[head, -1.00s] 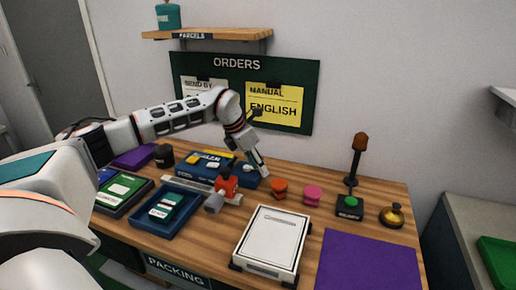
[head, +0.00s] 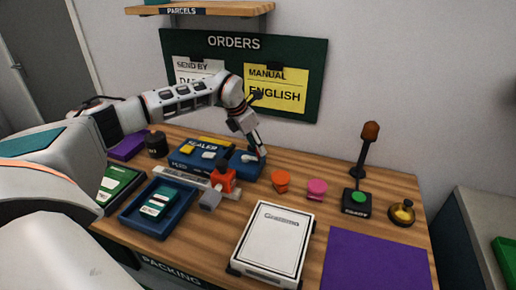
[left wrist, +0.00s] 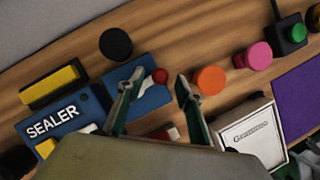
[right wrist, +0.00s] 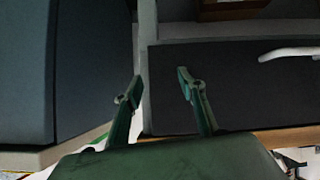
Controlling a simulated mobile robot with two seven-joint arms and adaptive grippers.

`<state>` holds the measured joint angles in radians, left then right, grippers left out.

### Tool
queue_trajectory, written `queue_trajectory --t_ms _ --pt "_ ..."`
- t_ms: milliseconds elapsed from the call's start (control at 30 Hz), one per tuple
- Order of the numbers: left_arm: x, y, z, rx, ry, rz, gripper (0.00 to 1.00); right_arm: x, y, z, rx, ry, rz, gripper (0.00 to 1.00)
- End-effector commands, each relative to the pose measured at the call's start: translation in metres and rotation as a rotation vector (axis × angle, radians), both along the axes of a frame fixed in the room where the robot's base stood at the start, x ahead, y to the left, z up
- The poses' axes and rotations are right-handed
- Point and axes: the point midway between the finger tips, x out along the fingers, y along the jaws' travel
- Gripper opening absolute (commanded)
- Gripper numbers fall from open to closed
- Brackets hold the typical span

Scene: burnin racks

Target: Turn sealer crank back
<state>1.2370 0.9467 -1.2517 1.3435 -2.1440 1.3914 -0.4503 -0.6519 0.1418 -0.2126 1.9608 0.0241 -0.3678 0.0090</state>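The blue sealer (head: 197,155) lies at the back of the bench, and its label shows in the left wrist view (left wrist: 52,122). At its right end is a blue block (head: 240,168) with a crank whose red knob (left wrist: 160,75) shows in the left wrist view. My left gripper (head: 260,157) is over this block. In the left wrist view its fingers (left wrist: 159,79) are apart, with the red knob appearing between the tips; contact cannot be told. My right gripper (right wrist: 159,82) is open and empty, away from the sealer, facing dark panels.
An orange knob (head: 281,181) and a pink knob (head: 317,189) stand right of the block. A red and grey tool (head: 224,180), a blue tray (head: 140,225) and a white box (head: 272,243) lie in front. A purple mat (head: 375,260) lies at right.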

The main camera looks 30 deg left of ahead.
Motion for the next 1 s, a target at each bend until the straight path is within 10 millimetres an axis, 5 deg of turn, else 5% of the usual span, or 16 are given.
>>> queue_trajectory --t_ms 467,633,1000 --pt "0.007 -0.003 -0.017 0.0 -0.001 0.0 0.36 0.002 0.0 0.001 0.0 -0.003 0.0 0.4" --pt "0.007 -0.003 -0.017 0.0 -0.001 0.0 0.0 0.002 0.0 0.001 0.002 -0.004 -0.001 0.4" --pt "0.008 -0.003 -0.016 0.0 -0.002 0.031 0.0 0.003 0.001 0.005 0.002 -0.006 -0.002 0.4"
